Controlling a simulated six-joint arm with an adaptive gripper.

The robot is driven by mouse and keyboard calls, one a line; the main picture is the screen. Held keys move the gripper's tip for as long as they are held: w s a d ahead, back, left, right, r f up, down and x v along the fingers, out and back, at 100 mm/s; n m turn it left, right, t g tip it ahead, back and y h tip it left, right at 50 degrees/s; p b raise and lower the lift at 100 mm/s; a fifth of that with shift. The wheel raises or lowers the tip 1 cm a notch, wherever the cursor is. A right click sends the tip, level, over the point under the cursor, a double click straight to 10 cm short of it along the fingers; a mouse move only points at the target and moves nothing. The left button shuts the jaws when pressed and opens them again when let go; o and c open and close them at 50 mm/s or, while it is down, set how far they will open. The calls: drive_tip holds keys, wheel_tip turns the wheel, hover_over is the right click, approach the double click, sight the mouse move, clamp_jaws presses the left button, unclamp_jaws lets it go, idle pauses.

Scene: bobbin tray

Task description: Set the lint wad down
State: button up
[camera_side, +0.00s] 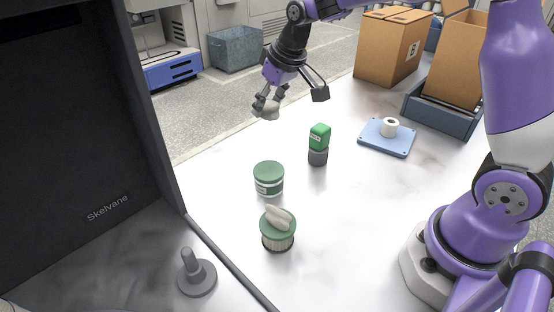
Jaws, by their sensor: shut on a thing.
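My gripper (265,100) is in the air over the far left part of the white table. It is shut on a small pale grey lump, the lint wad (271,112), which shows at the fingertips. The wad is partly hidden by the fingers, and it appears clear of the tabletop. A blue tray (372,141) with a white bobbin (390,127) on it lies to the right of my gripper.
A green-lidded jar (268,178), a green block on a grey round piece (318,157), and a green-rimmed container (278,240) topped by pale lumps stand mid-table. A grey peg on a base (197,279) is front left, beside a dark panel (80,150). Boxes (392,48) stand behind.

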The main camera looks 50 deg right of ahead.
drive_tip(key=shift+m, duration=0.3)
drive_tip(key=w+d+f, duration=0.1)
drive_tip(key=d+f, duration=0.1)
drive_tip(key=d, duration=0.2)
drive_tip(key=w+d+f, duration=0.1)
drive_tip(key=d+f, duration=0.1)
drive_tip(key=d, duration=0.2)
drive_tip(key=d+f, duration=0.3)
drive_tip(key=d, duration=0.2)
drive_tip(key=shift+w, duration=0.4)
drive_tip(key=shift+d+f, duration=0.1)
drive_tip(key=shift+f, duration=1.9)
drive_tip(key=shift+f, duration=0.15)
drive_tip(key=o, duration=0.8)
drive_tip(key=shift+c, duration=0.2)
